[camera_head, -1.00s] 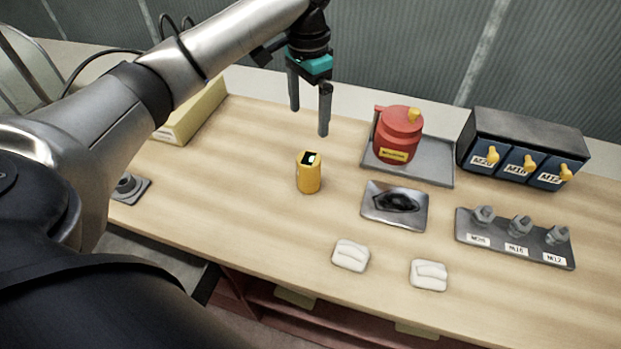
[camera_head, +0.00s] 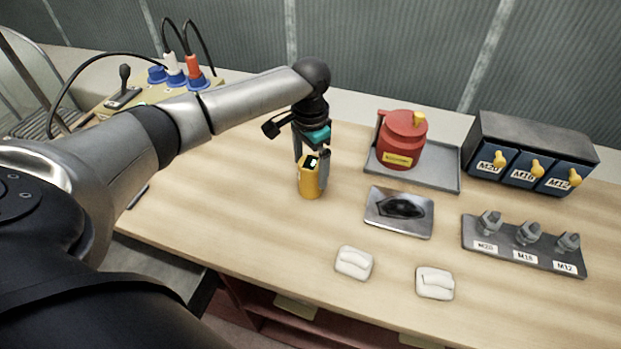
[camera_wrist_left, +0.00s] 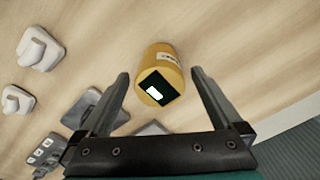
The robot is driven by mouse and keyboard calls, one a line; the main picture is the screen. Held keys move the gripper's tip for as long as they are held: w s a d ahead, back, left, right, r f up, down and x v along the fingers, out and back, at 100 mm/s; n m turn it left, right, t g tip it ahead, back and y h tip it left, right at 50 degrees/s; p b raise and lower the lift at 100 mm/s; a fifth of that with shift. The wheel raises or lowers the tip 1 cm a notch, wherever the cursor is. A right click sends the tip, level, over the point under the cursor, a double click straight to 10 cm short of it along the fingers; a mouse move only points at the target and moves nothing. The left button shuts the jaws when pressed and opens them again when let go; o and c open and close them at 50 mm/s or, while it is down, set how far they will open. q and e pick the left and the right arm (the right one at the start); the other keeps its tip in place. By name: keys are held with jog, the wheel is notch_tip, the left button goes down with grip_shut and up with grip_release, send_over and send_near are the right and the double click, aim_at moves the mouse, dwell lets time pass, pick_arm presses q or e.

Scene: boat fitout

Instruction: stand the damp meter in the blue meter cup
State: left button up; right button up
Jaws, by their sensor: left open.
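The damp meter (camera_head: 309,186) is a yellow, rounded body with a black screen on its slanted top, standing upright on the wooden bench. My left gripper (camera_head: 312,171) is lowered over it, open, with one finger on either side. In the left wrist view the meter (camera_wrist_left: 160,57) sits between the two spread fingertips (camera_wrist_left: 160,73), with gaps visible beside it. Several blue round holders stand at the far left. One blue piece (camera_head: 157,74) there has no plug visible; I cannot tell whether it is the meter cup. My right gripper is out of view.
A red pot (camera_head: 402,140) stands on a grey tray (camera_head: 443,178). A metal dish (camera_head: 390,222), two white pads (camera_head: 354,263), a grey fittings rack (camera_head: 510,252) and a labelled blue-fronted box (camera_head: 530,150) lie rightward. Cabled plugs (camera_head: 193,66) stand at back left.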

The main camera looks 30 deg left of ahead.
pick_arm(q)
jog(key=shift+f, duration=0.5)
jog(key=c, duration=0.3)
jog(key=shift+r, duration=0.1)
grip_shut()
notch_tip(320, 180, up, 20)
jog(key=p, duration=0.3)
jog(key=s+d+f+n+b, duration=0.4)
jog(key=s+d+f+b, duration=0.2)
jog(key=s+d, duration=0.5)
notch_tip(320, 180, down, 2)
jog(key=shift+s+d+f+n, duration=0.15)
jog(key=shift+d+n, duration=0.15)
jog(key=shift+d, duration=0.25)
